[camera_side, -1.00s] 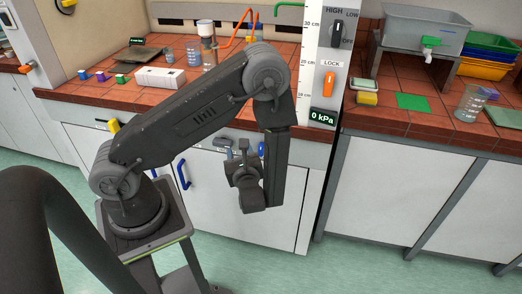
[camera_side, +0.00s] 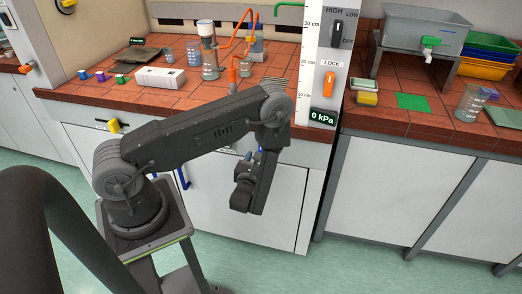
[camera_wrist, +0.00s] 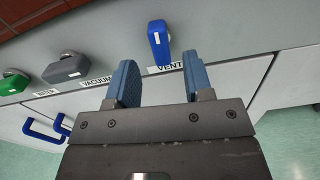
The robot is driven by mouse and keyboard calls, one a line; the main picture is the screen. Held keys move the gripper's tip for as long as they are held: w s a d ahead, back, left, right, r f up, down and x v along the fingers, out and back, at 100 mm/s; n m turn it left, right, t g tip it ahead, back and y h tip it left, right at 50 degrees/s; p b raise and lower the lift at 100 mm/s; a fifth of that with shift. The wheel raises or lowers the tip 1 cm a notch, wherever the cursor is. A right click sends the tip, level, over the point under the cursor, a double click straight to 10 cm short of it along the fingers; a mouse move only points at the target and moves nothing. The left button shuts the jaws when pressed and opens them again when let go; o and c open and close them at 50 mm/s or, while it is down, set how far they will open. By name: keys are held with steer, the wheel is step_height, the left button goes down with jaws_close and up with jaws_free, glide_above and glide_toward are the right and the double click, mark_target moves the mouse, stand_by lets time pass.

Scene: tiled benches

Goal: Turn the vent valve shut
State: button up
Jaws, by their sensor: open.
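The vent valve is a blue lever handle (camera_wrist: 160,50) on the bench front, above a VENT label (camera_wrist: 170,67) in the wrist view. Its handle runs up and down in that picture, with a white mark on it. My gripper (camera_wrist: 160,82) is open and empty, its two blue fingers apart. The handle is beyond the fingertips, roughly in line with the gap between them, and I see no contact. In the side view my arm hangs in front of the bench and hides most of the valve area.
A grey valve handle (camera_wrist: 66,68) and a green one (camera_wrist: 14,83) are to the left of the vent valve, both lying sideways. Blue cabinet pulls (camera_wrist: 45,131) are below. The panel reads 0 kPa (camera_side: 322,117). Glassware (camera_side: 210,62) stands on the bench above. The floor in front is clear.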

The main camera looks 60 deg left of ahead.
steer(key=shift+x, duration=2.6)
steer(key=shift+c, duration=0.5)
steer(key=c, duration=0.7)
